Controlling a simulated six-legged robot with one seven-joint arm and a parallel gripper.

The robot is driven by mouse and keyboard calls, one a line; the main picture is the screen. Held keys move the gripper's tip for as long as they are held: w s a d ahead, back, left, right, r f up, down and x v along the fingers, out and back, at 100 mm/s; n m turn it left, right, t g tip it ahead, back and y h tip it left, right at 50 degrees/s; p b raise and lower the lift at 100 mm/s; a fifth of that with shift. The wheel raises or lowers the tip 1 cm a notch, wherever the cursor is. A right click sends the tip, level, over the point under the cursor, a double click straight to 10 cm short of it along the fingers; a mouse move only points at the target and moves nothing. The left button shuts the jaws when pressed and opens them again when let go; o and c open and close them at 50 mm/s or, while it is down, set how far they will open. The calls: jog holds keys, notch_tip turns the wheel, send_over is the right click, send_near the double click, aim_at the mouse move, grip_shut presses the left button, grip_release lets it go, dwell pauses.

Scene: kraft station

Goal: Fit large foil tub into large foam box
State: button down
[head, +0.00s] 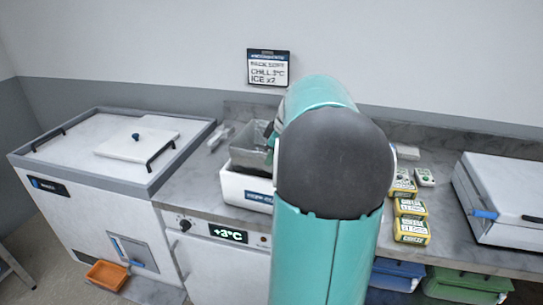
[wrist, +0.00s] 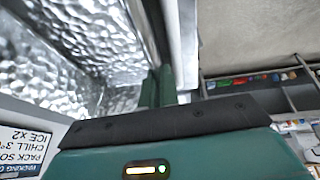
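The large foil tub (head: 250,158) is a silvery, open-topped container left of my arm in the head view. Its crinkled inner wall (wrist: 75,45) fills the upper left of the wrist view. The large foam box (head: 238,187) is white with a dark label on its front and stands on the counter below the tub. The tub rises above the box's rim; I cannot tell how deep it sits in it. My gripper (wrist: 157,88) has its green fingers close together at the tub's side wall, shut on it. My arm hides the box's right part.
A grey-rimmed chest (head: 110,150) with a white lid stands left. Several yellow-and-white packs (head: 410,218) lie right of my arm, near a large white case (head: 505,200). Blue (head: 397,275) and green bins (head: 468,285) are below the counter. A sign (head: 268,68) hangs behind.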

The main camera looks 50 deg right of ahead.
aim_at(272, 167)
jog(key=shift+f, duration=1.8)
dwell(0.4)
jog(key=c, duration=1.2)
grip_release()
jog(key=shift+o, duration=0.2)
jog(key=shift+r, duration=4.5)
